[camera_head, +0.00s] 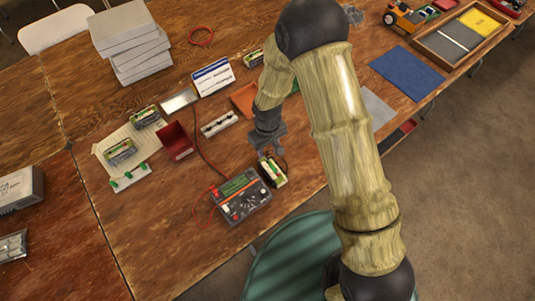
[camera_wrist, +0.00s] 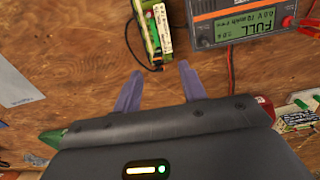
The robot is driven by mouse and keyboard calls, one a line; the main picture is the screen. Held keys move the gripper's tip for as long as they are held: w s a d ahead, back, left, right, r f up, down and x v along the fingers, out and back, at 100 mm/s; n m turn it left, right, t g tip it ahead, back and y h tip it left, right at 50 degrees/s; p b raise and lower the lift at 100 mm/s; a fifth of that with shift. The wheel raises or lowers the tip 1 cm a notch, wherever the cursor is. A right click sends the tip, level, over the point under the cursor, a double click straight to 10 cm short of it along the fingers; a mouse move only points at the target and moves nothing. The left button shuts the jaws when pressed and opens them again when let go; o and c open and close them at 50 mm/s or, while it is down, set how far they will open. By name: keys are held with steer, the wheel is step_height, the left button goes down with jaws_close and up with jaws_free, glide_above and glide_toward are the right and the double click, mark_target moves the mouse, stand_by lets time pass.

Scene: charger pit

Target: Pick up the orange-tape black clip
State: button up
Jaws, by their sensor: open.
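My gripper (camera_head: 268,143) hangs low over the table, just behind a battery holder (camera_head: 271,171). In the wrist view its two fingers (camera_wrist: 160,68) are apart with bare wood between them. The holder (camera_wrist: 158,28), green with a white label, lies just beyond the fingertips. A thin black lead (camera_wrist: 128,36) loops along its left side and ends in a small dark piece (camera_wrist: 156,67) at the holder's near end, close to the fingertips. This may be the black clip; I cannot make out orange tape on it.
A meter (camera_head: 242,196) reading FULL stands beside the holder, with red leads trailing; an orange-red clip (camera_wrist: 310,29) shows at its side in the wrist view. A red open box (camera_head: 176,142), more battery holders (camera_head: 119,151) and an upright labelled box (camera_head: 213,77) stand left.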

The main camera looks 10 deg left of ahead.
mark_target(268, 153)
steer(key=shift+f, duration=0.1)
steer(key=shift+w+f+p, duration=0.2)
steer(key=shift+f+p, duration=0.8)
steer(key=shift+f, duration=1.5)
steer(key=shift+c, duration=0.2)
steer(key=c, duration=0.8)
